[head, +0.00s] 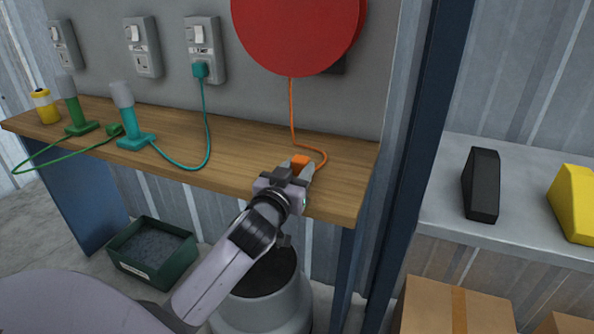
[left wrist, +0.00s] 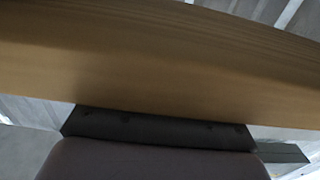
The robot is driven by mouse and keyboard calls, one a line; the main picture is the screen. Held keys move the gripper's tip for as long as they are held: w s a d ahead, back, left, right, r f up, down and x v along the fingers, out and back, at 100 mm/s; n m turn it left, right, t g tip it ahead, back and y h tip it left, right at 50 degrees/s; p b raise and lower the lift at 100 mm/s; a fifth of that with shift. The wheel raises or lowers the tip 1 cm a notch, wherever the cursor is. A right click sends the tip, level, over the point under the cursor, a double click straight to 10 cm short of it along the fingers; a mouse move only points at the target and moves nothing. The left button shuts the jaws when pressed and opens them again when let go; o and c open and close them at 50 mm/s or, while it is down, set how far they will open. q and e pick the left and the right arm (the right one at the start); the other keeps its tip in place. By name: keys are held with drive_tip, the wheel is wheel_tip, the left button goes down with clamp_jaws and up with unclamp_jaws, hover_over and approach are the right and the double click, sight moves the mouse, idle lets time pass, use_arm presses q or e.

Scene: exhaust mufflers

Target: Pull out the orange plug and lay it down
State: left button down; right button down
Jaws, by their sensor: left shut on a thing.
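The orange plug (head: 300,162) is between the fingers of my left gripper (head: 301,170), at the right end of the wooden bench (head: 240,150). The gripper is shut on it, at or just above the bench top; I cannot tell whether the plug touches the wood. Its orange cord (head: 292,115) hangs from under a large red disc (head: 300,30) and loops on the bench beside the plug. The left wrist view shows the bench (left wrist: 160,60) and a dark part of my gripper, but not the plug. My right gripper is out of view.
A teal plug (head: 201,70) sits in a wall socket (head: 204,40). A teal tool (head: 130,120), a green tool (head: 75,110) and a yellow can (head: 45,106) stand at the bench's left. A blue post (head: 425,150) rises at the right. Clear bench lies left of my gripper.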

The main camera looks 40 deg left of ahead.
use_arm(q)
drive_tip(key=c, duration=0.6)
unclamp_jaws()
